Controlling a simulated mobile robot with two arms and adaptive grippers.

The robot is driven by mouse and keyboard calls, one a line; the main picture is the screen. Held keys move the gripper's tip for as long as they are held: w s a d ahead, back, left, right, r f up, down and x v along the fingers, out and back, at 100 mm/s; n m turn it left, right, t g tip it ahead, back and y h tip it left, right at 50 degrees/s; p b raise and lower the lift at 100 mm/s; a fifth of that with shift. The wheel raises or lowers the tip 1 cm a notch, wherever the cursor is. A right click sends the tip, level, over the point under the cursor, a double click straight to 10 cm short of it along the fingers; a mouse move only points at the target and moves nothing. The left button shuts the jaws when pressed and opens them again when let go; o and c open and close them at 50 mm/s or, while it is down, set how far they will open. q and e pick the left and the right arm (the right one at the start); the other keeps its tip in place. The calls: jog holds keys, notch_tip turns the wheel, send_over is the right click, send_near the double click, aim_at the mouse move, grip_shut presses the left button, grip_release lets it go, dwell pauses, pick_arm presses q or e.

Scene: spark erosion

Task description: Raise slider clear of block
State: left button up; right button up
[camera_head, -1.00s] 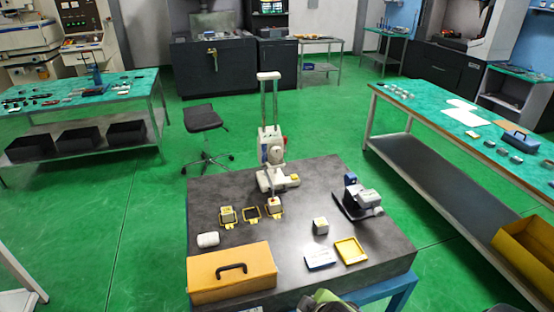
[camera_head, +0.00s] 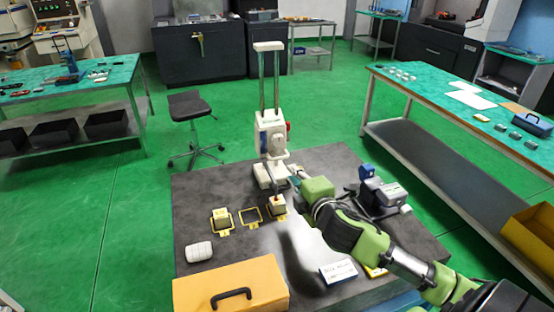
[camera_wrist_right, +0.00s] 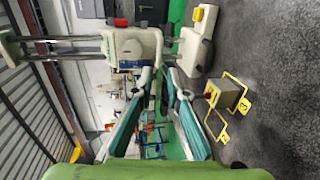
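The gauge stand has two upright columns, with the white slider (camera_head: 271,134) partway up them; it also shows sideways in the right wrist view (camera_wrist_right: 130,47). A small block (camera_head: 277,206) sits in a yellow frame below the slider's probe. I cannot tell whether probe and block touch. The block also shows in the right wrist view (camera_wrist_right: 228,92). My left gripper is out of view.
Another block (camera_head: 222,220) in a yellow frame and an empty frame (camera_head: 250,215) are left of the stand.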

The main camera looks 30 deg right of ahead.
aim_at(280, 158)
jog(key=p+x, duration=0.2)
jog(key=x, duration=0.9)
jog(key=shift+w+d+r, duration=0.1)
jog(key=shift+w, duration=0.1)
jog(key=shift+w+d+f+p, duration=0.15)
jog(key=shift+w+f+p, duration=0.15)
jog(key=shift+w, duration=0.35)
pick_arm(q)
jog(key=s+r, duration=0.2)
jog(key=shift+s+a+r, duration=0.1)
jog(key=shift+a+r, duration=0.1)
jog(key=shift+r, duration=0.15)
pick_arm(e)
jog(key=shift+r, duration=0.1)
grip_shut()
